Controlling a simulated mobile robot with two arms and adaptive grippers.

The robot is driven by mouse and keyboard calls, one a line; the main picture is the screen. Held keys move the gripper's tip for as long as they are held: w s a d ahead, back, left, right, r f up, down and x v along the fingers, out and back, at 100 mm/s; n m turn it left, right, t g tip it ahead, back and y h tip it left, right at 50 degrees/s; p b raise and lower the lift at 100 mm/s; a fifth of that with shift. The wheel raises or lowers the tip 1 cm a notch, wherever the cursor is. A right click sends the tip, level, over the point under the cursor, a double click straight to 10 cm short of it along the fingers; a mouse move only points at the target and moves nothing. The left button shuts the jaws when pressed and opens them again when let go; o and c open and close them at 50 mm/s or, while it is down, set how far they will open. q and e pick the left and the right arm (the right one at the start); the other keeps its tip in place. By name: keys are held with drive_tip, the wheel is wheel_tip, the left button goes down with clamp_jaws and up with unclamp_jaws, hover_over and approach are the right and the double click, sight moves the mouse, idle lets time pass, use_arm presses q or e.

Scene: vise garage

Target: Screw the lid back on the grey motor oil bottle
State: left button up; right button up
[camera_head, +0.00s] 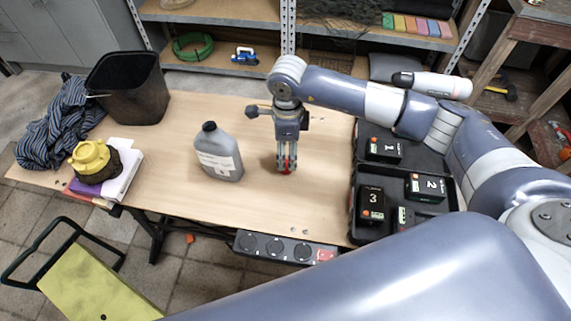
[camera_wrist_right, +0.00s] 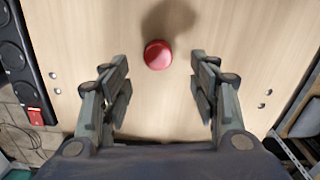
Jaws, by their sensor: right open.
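The grey motor oil bottle (camera_head: 219,160) stands upright on the wooden table, left of my right gripper, with a white label and a dark top (camera_head: 209,127). A small round red lid (camera_wrist_right: 158,55) lies on the bare tabletop in the right wrist view. In the head view a bit of the red lid (camera_head: 287,172) shows at the fingertips. My right gripper (camera_head: 286,160) points down over the lid, its fingers (camera_wrist_right: 160,88) apart with nothing between them. The lid sits slightly beyond the fingertips in the wrist view. My left gripper is out of view.
A black bin (camera_head: 127,88), a striped cloth (camera_head: 57,128) and a yellow-topped item (camera_head: 90,157) stand at the table's left. A black case (camera_head: 437,160) with numbered boxes is at the right. A power strip (camera_head: 286,247) runs along the front edge.

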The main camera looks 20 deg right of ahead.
wheel_tip(320, 180, down, 5)
drive_tip(key=shift+a+f+p, duration=0.1)
drive_tip(key=shift+a+p, duration=0.05)
drive_tip(key=shift+p, duration=0.35)
drive_tip(key=c, duration=0.8)
